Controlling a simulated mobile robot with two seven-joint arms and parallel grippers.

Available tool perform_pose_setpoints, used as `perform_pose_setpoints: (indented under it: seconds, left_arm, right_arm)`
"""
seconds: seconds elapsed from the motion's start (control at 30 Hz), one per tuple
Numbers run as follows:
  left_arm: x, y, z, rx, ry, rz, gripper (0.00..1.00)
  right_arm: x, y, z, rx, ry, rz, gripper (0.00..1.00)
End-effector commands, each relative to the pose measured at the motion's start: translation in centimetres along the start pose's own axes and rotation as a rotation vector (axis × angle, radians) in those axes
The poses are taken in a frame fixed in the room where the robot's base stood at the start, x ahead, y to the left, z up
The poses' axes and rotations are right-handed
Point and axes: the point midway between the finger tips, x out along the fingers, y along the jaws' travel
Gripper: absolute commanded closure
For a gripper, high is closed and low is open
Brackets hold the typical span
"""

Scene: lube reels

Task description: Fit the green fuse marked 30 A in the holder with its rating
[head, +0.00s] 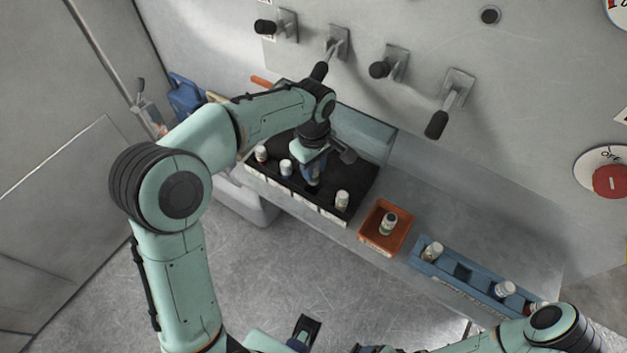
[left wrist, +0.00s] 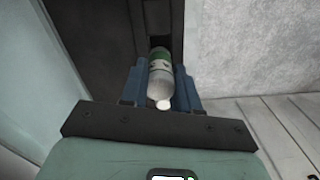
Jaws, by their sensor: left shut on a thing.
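My left gripper (head: 313,176) is over the black holder block (head: 368,183) on the shelf. In the left wrist view its blue fingers (left wrist: 160,92) are shut on a white fuse with a green band (left wrist: 160,66). The fuse's far end is at a dark slot in the block; I cannot tell how deep it sits, and its marking is not legible. White-topped fuses stand in the block left of the gripper (head: 286,168) and right of it (head: 342,201). Pale labels (head: 306,205) run along the block's front, too small to read.
An orange tray (head: 372,238) right of the block holds another fuse (head: 388,222) with some green. Farther right is a blue rack (head: 482,292) with several fuses and an empty socket (head: 463,270). Levers (head: 436,125) stick out from the wall panel above. A blue object (head: 186,95) stands behind my arm.

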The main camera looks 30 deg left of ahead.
Motion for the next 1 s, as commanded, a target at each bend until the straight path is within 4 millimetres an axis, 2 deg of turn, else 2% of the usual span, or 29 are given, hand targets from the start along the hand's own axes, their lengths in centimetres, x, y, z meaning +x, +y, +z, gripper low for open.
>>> perform_pose_setpoints:
  seconds: [0.13,0.4,0.87,0.9,0.97,1.0]
  left_arm:
    - [1.3,-0.1,0.0,0.0,0.0,-0.002,0.99]
    - [5.6,0.0,0.0,0.001,0.0,-0.002,0.99]
    - [6.4,0.0,0.0,0.0,0.001,0.0,0.99]
    - [6.3,0.0,0.0,0.0,0.001,0.0,0.6]
    - [6.3,0.0,0.0,0.0,0.001,0.0,0.44]
    - [6.3,0.0,0.0,0.0,0.001,0.0,0.44]
  right_arm:
    - [0.2,0.1,0.0,0.0,0.0,0.0,0.17]
    - [0.7,0.3,0.1,0.001,-0.002,0.001,0.17]
    - [1.0,0.4,0.1,0.001,-0.003,0.001,0.17]
    - [0.9,0.4,0.1,0.001,-0.003,0.001,0.17]
    - [0.9,0.4,0.1,0.001,-0.003,0.001,0.17]
    - [0.9,0.4,0.1,0.001,-0.003,0.001,0.17]
